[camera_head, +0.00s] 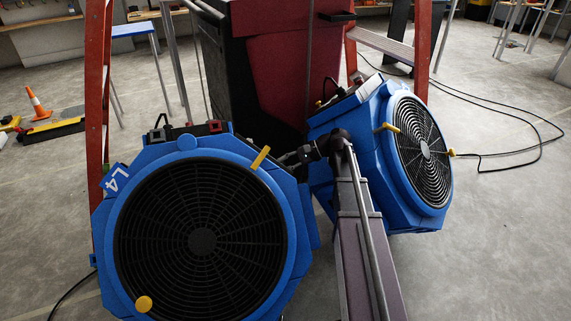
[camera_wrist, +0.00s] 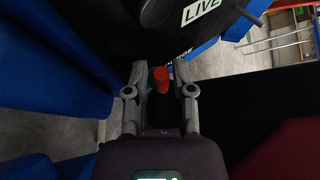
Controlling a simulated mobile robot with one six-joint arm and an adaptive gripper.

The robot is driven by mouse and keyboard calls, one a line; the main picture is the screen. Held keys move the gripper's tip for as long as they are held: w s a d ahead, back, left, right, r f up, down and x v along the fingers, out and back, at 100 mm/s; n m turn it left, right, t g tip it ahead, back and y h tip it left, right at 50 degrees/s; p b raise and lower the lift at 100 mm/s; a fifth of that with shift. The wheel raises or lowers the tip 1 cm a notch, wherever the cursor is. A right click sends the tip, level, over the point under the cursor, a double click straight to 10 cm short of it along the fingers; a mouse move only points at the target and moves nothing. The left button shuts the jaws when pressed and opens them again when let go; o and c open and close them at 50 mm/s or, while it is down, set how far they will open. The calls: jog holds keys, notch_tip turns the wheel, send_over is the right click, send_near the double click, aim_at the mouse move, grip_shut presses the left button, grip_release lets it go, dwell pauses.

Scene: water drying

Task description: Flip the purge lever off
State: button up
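A red-tipped lever (camera_wrist: 159,77) shows in the wrist view, its red end on a dark stem. I take it to be the purge lever. My gripper (camera_wrist: 162,68) has its two grey fingers apart, one on each side of the red tip, with a small gap visible at both sides. In the head view my gripper (camera_head: 291,158) reaches in behind the front blue fan (camera_head: 150,165), beside the rear blue fan (camera_head: 375,165). The lever cannot be made out there.
A dark and red cabinet (camera_head: 290,75) stands behind the fans. Orange ladder legs (camera_head: 96,100) rise at both sides of it. A black cable (camera_head: 520,152) lies on the floor at right. An orange cone (camera_head: 37,104) stands far left.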

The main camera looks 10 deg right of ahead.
jog(key=shift+w+a+r+p, duration=0.1)
jog(key=shift+r+p, duration=0.05)
jog(key=shift+p, duration=0.15)
